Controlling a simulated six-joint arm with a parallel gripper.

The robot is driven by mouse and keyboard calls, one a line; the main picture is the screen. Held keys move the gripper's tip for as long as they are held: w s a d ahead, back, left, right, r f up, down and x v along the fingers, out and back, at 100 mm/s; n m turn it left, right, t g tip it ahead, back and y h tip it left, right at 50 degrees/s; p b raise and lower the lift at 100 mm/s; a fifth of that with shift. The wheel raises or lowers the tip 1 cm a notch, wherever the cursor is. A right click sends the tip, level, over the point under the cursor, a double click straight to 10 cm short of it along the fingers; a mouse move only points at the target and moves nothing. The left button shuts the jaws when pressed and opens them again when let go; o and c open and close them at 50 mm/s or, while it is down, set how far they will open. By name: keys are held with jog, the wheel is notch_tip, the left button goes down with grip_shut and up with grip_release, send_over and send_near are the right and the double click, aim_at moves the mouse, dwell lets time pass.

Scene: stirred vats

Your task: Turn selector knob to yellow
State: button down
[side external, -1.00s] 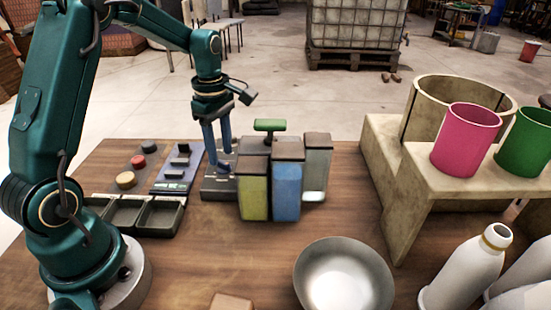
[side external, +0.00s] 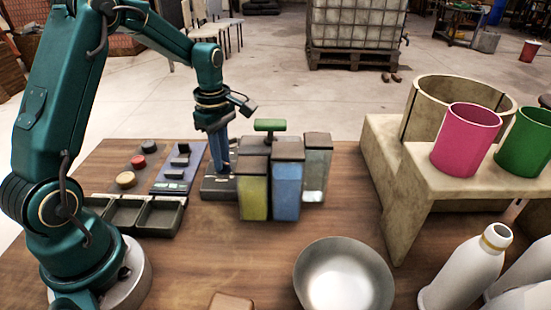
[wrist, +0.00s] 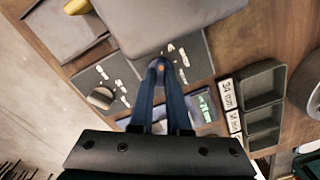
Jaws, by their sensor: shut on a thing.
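My gripper (wrist: 160,68) points down at a dark grey panel (side external: 218,186) with white labels. In the wrist view its blue fingers are close together around a small piece with an orange mark; this looks like the selector knob, mostly hidden by the fingertips. In the side view my gripper (side external: 221,168) stands just left of the vats, and the knob is hidden there. I cannot read the labels or tell which colour the knob points to.
Yellow (side external: 254,195) and blue (side external: 287,190) containers stand close right of my gripper. A slider panel (side external: 178,172) and round buttons (side external: 126,180) lie to the left, with open trays (side external: 160,216) in front. A metal bowl (side external: 343,275) stands at the front.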

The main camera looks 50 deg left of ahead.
jog(key=m, duration=0.6)
jog(key=shift+w, duration=0.1)
jog(key=m, duration=0.5)
jog(key=shift+r, duration=0.1)
jog(key=m, duration=0.5)
jog(key=shift+w+d+m, duration=0.1)
jog(key=shift+m, duration=0.3)
jog(key=m, duration=0.5)
jog(key=shift+d+m, duration=0.1)
jog(key=shift+m, duration=0.2)
jog(key=c, duration=0.9)
grip_release()
